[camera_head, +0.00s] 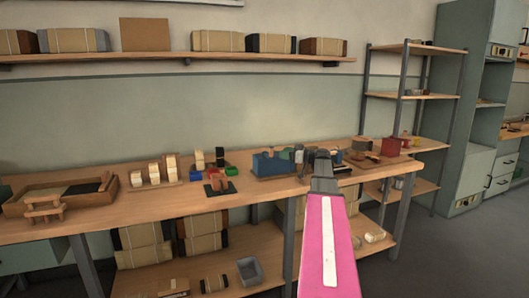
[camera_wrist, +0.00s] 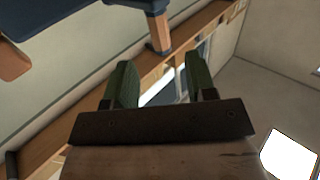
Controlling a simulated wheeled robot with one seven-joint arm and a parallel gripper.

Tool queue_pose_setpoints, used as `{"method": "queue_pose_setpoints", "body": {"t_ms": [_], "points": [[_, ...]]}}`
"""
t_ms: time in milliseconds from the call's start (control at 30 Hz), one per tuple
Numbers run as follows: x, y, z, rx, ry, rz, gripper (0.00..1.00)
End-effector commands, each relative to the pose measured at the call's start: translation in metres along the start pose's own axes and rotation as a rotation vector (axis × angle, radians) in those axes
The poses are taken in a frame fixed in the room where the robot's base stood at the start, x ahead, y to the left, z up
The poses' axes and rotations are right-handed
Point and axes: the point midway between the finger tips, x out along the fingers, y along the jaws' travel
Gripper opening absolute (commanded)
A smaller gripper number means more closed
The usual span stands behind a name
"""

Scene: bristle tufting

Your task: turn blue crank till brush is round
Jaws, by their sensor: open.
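A blue block-shaped device (camera_head: 271,163) sits on a wooden base on the workbench, just left of my gripper (camera_head: 322,156). I cannot make out the blue crank or the brush clearly in the head view. In the wrist view, my gripper (camera_wrist: 158,65) shows two green fingers held apart with nothing between them. A dark blue part (camera_wrist: 85,38) with a wooden-coloured end (camera_wrist: 12,62) fills the top left of the wrist view, beyond the fingers. I cannot tell whether it is the crank. My arm hides part of the bench's front.
A wall shelf (camera_head: 150,57) runs above. A shelving rack (camera_head: 405,95) stands beyond the right end.

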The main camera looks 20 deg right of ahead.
Motion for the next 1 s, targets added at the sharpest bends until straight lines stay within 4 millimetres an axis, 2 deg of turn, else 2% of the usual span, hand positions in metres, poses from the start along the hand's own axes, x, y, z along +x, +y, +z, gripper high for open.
{"method": "queue_pose_setpoints", "body": {"t_ms": [300,500,700,967,1000], "points": [[0.058,0.001,0.001,0.002,-0.001,-0.002,0.51],[0.082,0.0,0.001,0.002,-0.001,-0.001,0.51],[0.093,0.0,0.001,0.002,-0.001,0.0,0.51],[0.093,0.0,0.001,0.002,-0.001,0.0,0.51],[0.093,0.0,0.001,0.002,-0.001,0.0,0.38]]}}
